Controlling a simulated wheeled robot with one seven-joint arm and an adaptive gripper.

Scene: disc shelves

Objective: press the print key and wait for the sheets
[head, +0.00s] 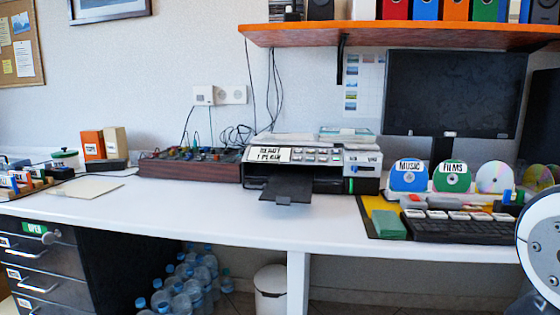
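The printer (312,166) stands on the white desk near the middle of the head view. Its label or display (270,154) at the front left seems to read "READY 1 PLAIN". A row of light keys (317,154) lies to the right of that; which one is the print key is too small to tell. The dark output tray (287,190) sticks out at the front, and no sheet shows on it. My gripper is not in view; only a white rounded part of my arm shows at the right edge.
A wooden box of cables (190,168) stands left of the printer. Right of it are a green block (389,224), a dark keyboard (455,229) and discs labelled MUSIC (409,178) and FILMS (452,178). An orange shelf (400,37) hangs above. The desk (250,222) before the printer is clear.

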